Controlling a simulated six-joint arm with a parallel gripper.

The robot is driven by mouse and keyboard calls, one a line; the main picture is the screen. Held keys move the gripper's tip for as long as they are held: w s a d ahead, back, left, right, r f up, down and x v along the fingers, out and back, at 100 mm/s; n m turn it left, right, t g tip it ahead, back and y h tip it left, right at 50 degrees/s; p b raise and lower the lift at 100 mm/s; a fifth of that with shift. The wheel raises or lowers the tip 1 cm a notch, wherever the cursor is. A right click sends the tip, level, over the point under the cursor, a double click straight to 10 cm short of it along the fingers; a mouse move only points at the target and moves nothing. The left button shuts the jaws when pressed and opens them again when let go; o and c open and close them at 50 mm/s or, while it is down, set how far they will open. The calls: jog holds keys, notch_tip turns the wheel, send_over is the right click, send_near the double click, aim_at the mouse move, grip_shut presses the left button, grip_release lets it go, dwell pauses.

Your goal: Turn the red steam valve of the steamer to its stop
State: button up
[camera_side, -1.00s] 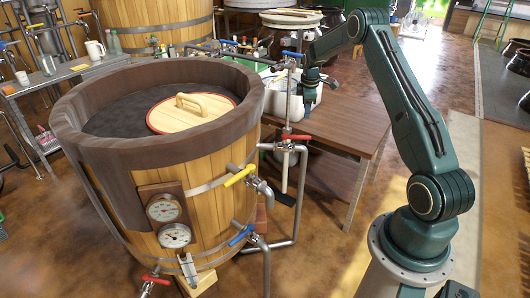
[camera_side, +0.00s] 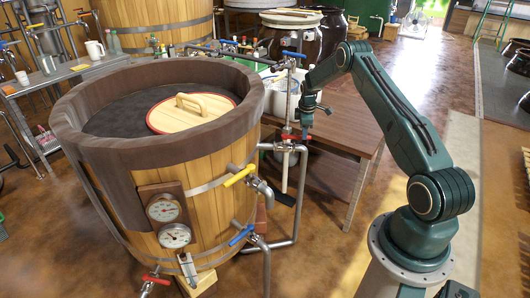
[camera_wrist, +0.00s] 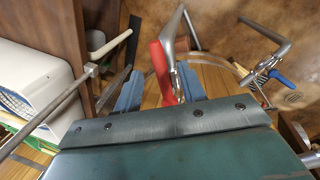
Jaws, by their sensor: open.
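The wooden steamer (camera_side: 215,160) is a round staved tub at the left of the side view. A valve with a red handle (camera_side: 296,137) sits on the steel pipework right of it. My gripper (camera_side: 304,133) points down right at this handle in the side view. In the wrist view the red handle (camera_wrist: 161,72) shows between the two blue-grey fingertips of my open gripper (camera_wrist: 160,90), nearer the right finger. I cannot tell whether a finger touches it. Part of the handle in the side view is hidden by the gripper.
A yellow-handled valve (camera_side: 239,175) and a blue-handled valve (camera_side: 241,235) project from the tub's side. Another red handle (camera_side: 156,280) is low at front. A vertical pipe (camera_side: 285,172) stands beside my gripper. A brown table (camera_side: 345,120) with a white container (camera_side: 281,97) is behind.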

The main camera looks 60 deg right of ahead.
jog(key=shift+x, duration=1.25)
jog(key=shift+c, duration=0.4)
grip_shut()
